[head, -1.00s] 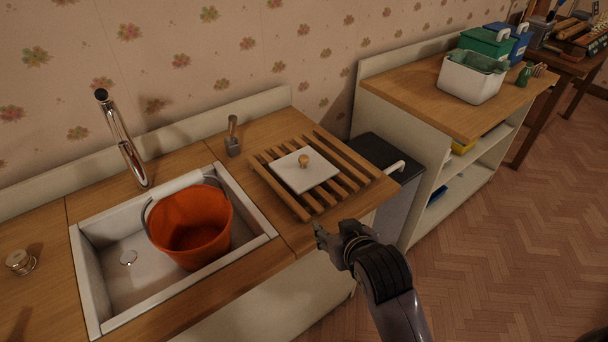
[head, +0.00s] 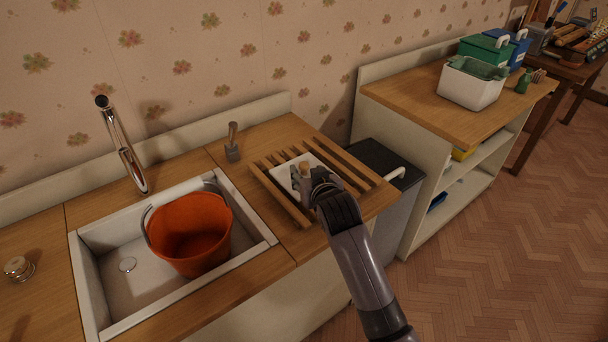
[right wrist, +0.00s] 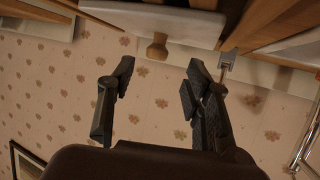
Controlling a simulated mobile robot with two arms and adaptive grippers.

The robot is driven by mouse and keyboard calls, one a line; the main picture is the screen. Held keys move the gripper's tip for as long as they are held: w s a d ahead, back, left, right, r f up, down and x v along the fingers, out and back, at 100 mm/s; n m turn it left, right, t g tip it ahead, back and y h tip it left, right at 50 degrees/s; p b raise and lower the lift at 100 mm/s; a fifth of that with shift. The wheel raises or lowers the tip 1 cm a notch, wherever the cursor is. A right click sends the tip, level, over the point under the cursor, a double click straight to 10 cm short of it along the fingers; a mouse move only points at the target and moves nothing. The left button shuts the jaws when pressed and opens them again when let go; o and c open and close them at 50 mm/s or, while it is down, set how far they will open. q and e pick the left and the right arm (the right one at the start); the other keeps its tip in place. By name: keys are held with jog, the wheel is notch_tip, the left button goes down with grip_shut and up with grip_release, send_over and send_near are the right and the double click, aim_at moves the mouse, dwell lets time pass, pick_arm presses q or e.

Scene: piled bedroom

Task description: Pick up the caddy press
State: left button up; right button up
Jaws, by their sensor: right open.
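The caddy press, which I take to be the white square plate (head: 283,172) with a wooden knob (head: 304,167), lies flat on a slatted wooden rack (head: 279,193) on the counter. My right gripper (head: 307,186) is over the plate, close to the knob, and partly hides the plate. The right wrist view looks upside down and shows the plate (right wrist: 130,18) at the top with its knob (right wrist: 157,46). There, the open fingers (right wrist: 160,72) stand apart to either side of the knob, with nothing between them. My left gripper is not in view.
An orange bucket (head: 190,232) stands in the sink (head: 112,290) left of the rack. A small grey tool with an upright handle (head: 232,143) stands behind the rack's left. A dark-lidded bin (head: 377,158) is right of it. A shelf unit (head: 440,111) holds a white tub (head: 470,85).

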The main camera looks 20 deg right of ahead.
aim_at(305, 167)
jog(key=shift+d+x, duration=0.1)
jog(key=shift+x, duration=1.25)
jog(key=shift+d+x, duration=0.15)
jog(key=shift+x, duration=1.2)
jog(key=shift+r, duration=0.1)
jog(key=shift+c, duration=0.6)
grip_shut()
